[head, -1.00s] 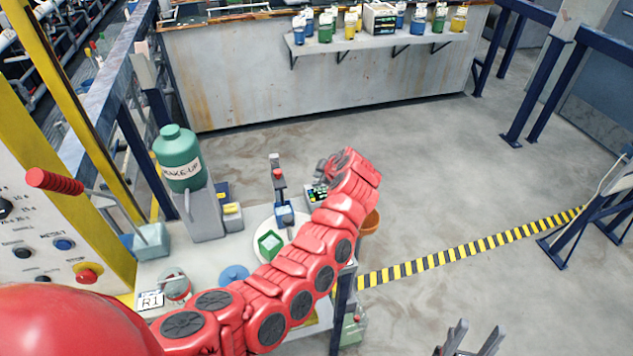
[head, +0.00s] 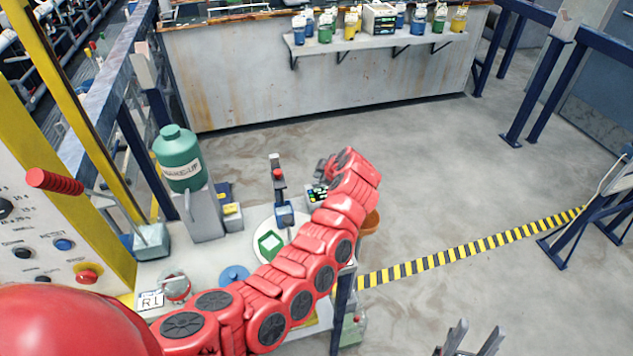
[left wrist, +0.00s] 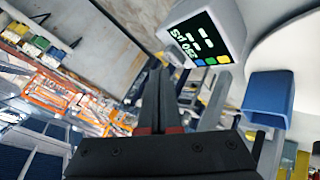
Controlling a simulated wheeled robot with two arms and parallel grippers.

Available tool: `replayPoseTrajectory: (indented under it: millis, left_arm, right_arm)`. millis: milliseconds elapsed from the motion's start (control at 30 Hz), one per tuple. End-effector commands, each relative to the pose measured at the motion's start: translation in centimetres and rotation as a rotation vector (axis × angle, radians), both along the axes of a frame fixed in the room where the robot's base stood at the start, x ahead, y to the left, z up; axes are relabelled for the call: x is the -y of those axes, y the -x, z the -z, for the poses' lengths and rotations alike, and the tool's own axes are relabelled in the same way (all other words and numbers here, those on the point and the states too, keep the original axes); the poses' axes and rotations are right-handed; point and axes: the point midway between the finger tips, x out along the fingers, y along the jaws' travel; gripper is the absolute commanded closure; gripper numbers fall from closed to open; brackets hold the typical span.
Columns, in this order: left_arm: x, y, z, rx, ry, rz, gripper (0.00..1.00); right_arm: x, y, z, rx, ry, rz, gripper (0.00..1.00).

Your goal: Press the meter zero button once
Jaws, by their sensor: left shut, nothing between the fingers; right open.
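The meter (head: 317,193) is a small grey box with a dark display on the white bench, just below my left gripper in the head view. In the left wrist view the meter (left wrist: 216,22) shows light display marks and a row of yellow, green and blue buttons (left wrist: 211,61). I cannot read which button is zero. My left gripper (head: 322,168) is shut and empty. In the left wrist view its fingertips (left wrist: 160,75) are just left of and below the buttons, and I cannot tell whether they touch. My right gripper (head: 472,340) is open and empty at the bottom edge.
A green make-up bottle (head: 179,158) stands further left. An orange-brown bowl (head: 370,222) is right of my left arm.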

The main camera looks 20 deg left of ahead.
Motion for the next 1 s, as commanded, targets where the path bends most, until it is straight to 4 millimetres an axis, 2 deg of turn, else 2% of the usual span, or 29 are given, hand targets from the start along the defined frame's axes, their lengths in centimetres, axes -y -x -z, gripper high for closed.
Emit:
replayPoseTrajectory:
  millis: [467, 800, 1000]
  left_arm:
    - [0.0, 0.0, 0.1, 0.0, 0.0, 0.0, 1.0]
    - [0.0, 0.0, 0.9, 0.001, 0.0, 0.0, 1.0]
    - [0.0, 0.0, 0.8, 0.002, 0.001, 0.001, 1.0]
  right_arm:
    - [0.0, 0.0, 0.1, 0.0, 0.0, 0.0, 0.5]
    - [0.0, 0.0, 1.8, 0.0, 0.0, 0.0, 0.5]
    - [0.0, 0.0, 2.0, 0.0, 0.0, 0.0, 0.5]
